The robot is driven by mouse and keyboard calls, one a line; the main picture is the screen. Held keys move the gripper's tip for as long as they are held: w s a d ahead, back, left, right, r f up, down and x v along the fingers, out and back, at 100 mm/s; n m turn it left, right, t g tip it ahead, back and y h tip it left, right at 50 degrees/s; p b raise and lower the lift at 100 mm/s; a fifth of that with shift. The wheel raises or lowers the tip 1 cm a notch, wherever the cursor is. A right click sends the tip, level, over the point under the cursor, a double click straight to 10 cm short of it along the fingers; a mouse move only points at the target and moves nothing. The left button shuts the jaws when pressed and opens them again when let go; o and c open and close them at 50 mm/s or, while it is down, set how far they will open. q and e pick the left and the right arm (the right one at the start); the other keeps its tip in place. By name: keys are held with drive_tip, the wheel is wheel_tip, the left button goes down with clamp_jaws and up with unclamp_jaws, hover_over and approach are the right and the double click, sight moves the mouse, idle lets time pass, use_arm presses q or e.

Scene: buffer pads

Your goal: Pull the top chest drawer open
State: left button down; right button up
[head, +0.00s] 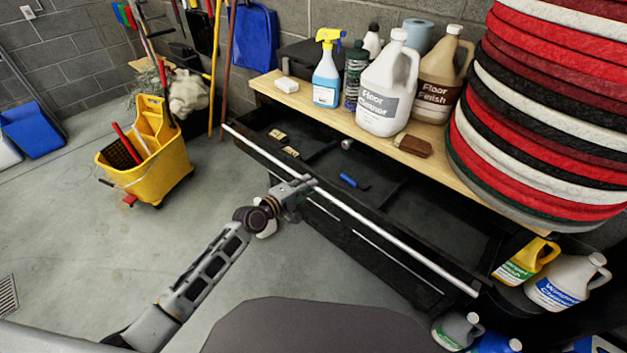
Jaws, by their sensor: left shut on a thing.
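The black chest stands under a wooden top, and its top drawer (410,207) is pulled out, with its dark inside showing. A long silver handle bar (375,228) runs along the drawer's front edge. My left gripper (303,187) is shut on this bar, left of its middle. The fingertips are small and partly hidden against the bar. Inside the drawer lie a blue-handled item (353,181), a small round silver item (347,144) and small tan items (278,135). My right gripper is not in view.
The wooden top (283,99) holds a blue spray bottle (326,72), jugs (389,85), a brown block (413,146) and a tall stack of round pads (545,130). A yellow mop bucket (148,165) stands at the left. Bottles (562,283) sit low at the right. Floor between bucket and chest is clear.

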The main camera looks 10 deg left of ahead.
use_arm(q)
drive_tip(key=f+v, duration=0.1)
drive_tip(key=v, duration=0.7)
drive_tip(key=shift+s+a+f, duration=0.3)
drive_tip(key=shift+f, duration=0.05)
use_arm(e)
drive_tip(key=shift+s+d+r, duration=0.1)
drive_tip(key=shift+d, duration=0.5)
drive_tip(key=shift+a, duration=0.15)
use_arm(q)
drive_tip(key=c, duration=1.7)
unclamp_jaws()
drive_tip(key=v, duration=1.2)
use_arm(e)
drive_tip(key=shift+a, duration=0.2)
